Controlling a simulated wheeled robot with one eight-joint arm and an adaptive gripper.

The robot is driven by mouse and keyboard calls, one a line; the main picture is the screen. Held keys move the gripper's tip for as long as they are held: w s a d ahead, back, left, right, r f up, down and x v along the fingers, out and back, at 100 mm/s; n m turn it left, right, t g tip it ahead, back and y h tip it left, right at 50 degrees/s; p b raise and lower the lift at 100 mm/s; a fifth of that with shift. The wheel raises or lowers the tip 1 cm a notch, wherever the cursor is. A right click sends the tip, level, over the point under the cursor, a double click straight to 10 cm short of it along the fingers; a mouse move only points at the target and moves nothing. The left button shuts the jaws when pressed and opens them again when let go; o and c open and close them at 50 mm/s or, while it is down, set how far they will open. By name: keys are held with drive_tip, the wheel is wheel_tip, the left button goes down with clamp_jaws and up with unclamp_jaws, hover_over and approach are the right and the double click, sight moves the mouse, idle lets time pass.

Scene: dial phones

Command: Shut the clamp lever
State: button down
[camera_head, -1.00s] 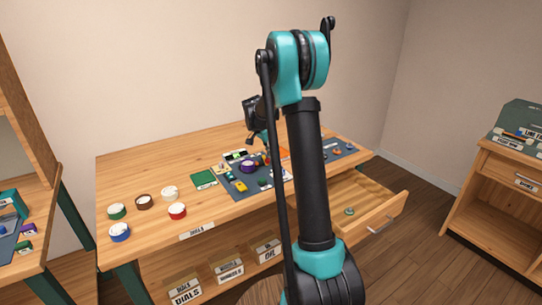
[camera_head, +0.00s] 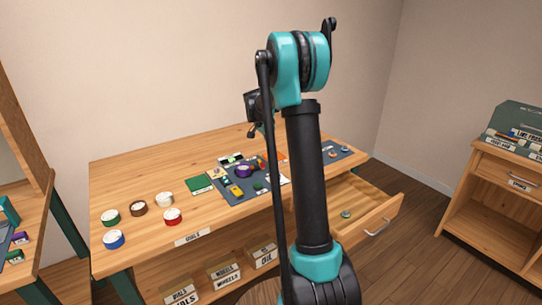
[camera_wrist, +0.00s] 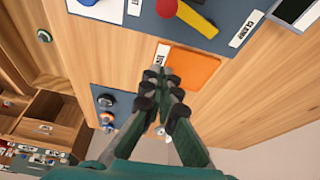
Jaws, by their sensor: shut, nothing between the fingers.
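The clamp lever (camera_wrist: 197,20), a yellow bar with a red ball end, shows at the top of the wrist view on a dark blue-grey mat (camera_wrist: 235,12), beside a CLAMP label (camera_wrist: 247,28). The lever's pivot is cut off by the picture edge. My gripper (camera_wrist: 160,74) is shut and empty. In the wrist view its fingertips appear below the lever, apart from it, near an orange square (camera_wrist: 192,66). In the head view my arm hides the fingertips and much of the mat's right side.
The bench (camera_head: 130,182) holds several round dials at left, including a red-sided one (camera_head: 173,216), and a green square (camera_head: 201,185). An open drawer (camera_head: 375,208) sticks out at right. A smaller mat (camera_head: 336,153) with small parts lies at the bench's right end.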

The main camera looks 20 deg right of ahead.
drive_tip(key=v, duration=0.6)
